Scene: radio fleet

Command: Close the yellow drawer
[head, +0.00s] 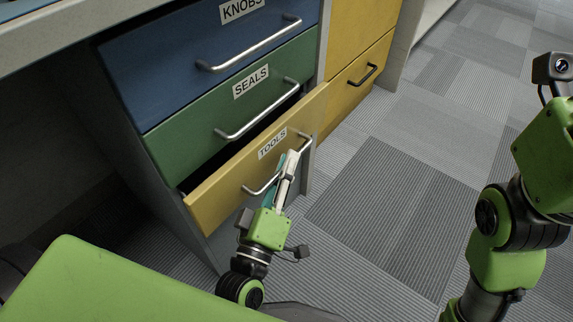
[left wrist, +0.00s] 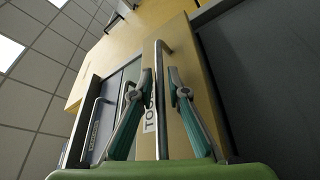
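The yellow drawer (head: 228,195), labelled TOOLS, is the lowest in the left stack in the head view. It stands out a little from the cabinet, with a dark gap along its top edge. Its silver bar handle (head: 258,188) is partly hidden by my left gripper (head: 291,158). In the left wrist view, the fingers of my left gripper (left wrist: 160,82) are apart, one on each side of the handle bar (left wrist: 162,120). I cannot tell whether either finger touches it. My right arm shows at the right of the head view, but its fingers do not.
Above are a green SEALS drawer (head: 205,142) and a blue KNOBS drawer (head: 165,65), each with a silver handle. Another yellow front (head: 345,103) with a black handle is to the right. Carpeted floor (head: 405,205) is clear in front.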

